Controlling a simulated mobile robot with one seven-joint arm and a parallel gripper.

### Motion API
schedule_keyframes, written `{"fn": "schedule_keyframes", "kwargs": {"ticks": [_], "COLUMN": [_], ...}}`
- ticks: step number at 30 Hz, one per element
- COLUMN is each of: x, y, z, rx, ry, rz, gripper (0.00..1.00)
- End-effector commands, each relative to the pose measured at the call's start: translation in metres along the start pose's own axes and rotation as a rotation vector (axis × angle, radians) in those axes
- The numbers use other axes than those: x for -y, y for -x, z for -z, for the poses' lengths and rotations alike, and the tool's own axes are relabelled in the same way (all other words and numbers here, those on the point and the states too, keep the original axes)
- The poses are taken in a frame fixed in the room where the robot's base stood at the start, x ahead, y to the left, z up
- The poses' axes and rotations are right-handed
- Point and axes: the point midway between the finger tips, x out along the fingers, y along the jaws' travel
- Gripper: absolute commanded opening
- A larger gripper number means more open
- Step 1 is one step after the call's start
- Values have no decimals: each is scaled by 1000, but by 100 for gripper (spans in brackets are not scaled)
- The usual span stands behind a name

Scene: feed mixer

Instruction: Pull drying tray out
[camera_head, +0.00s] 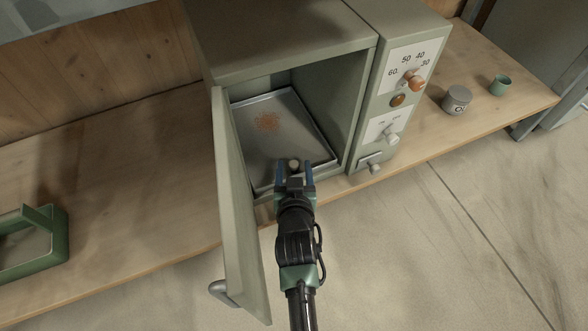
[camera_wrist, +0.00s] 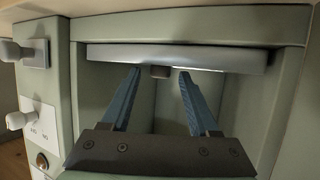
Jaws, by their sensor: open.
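The metal drying tray (camera_head: 297,112) lies inside the open cabinet, with an orange-brown patch of material on it. My gripper (camera_head: 294,168) is open at the front of the tray. Whether the fingertips touch the tray I cannot tell.
The cabinet door (camera_head: 238,215) stands open to the left of my arm. The control panel (camera_head: 390,100) with knobs is on the right. A green open box (camera_head: 55,245) sits at far left; a grey jar (camera_head: 456,100) and green cup (camera_head: 499,85) stand right on the wooden counter (camera_head: 120,180).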

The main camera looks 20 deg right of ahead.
Motion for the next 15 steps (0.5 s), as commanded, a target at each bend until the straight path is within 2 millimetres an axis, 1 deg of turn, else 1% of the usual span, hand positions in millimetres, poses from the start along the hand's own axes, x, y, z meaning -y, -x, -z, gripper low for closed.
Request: {"fn": "schedule_keyframes", "kwargs": {"ticks": [3, 5, 6, 8, 9, 13, 15], "x": [0, 0, 0, 0, 0, 0, 0], "y": [0, 0, 0, 0, 0, 0, 0], "z": [0, 0, 0, 0, 0, 0, 0], "rx": [0, 0, 0, 0, 0, 0, 0], "ry": [0, 0, 0, 0, -1, -1, -1], "rz": [0, 0, 0, 0, 0, 0, 0], "gripper": [61, 50, 43, 32, 25, 2, 0]}}
